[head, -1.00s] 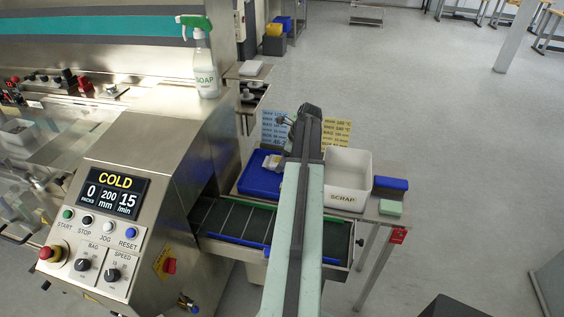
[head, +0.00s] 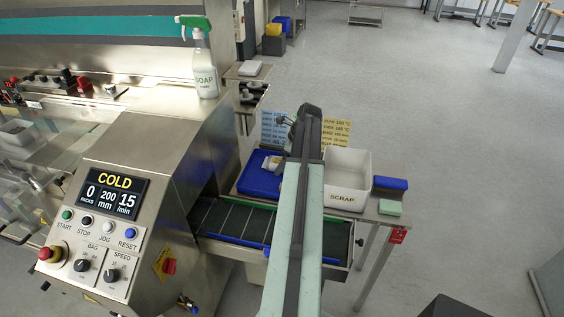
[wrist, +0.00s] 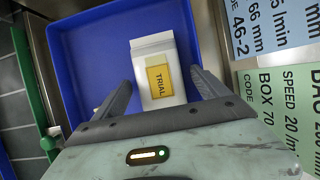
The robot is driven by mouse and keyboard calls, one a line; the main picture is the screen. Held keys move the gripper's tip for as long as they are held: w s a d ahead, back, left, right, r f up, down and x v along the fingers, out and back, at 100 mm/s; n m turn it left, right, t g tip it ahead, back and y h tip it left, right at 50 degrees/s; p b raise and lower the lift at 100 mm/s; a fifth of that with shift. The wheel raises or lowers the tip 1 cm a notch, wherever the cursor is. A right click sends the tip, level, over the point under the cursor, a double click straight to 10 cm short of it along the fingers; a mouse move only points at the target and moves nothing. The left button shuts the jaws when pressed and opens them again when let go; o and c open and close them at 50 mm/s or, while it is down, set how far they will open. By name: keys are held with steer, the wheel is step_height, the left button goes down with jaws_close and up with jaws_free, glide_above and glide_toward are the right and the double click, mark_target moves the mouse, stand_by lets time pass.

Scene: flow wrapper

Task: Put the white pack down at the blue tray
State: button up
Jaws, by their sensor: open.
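The white pack (wrist: 155,72) with a yellow TRIAL label lies in the blue tray (wrist: 85,50) in the wrist view. It also shows small in the tray (head: 256,186) in the head view, partly beside my arm. My gripper (wrist: 160,80) is open, with one finger on either side of the pack. There is a gap at the left finger; the right finger is close to the pack, and I cannot tell whether it touches. Something small and pale shows by the left finger, mostly hidden.
A white SCRAP bin (head: 347,180) stands right of the tray, with a blue block (head: 390,183) and a green block (head: 390,207) beyond it. The outfeed belt (head: 235,220) runs in front of the tray. Blue and yellow cards (head: 336,133) stand behind.

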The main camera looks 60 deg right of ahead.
steer(key=p+v, duration=0.6)
steer(key=v, duration=0.1)
steer(key=shift+s+r+p, duration=0.1)
steer(key=shift+r+p, duration=0.2)
steer(key=shift+r, duration=0.05)
steer(key=shift+f, duration=0.15)
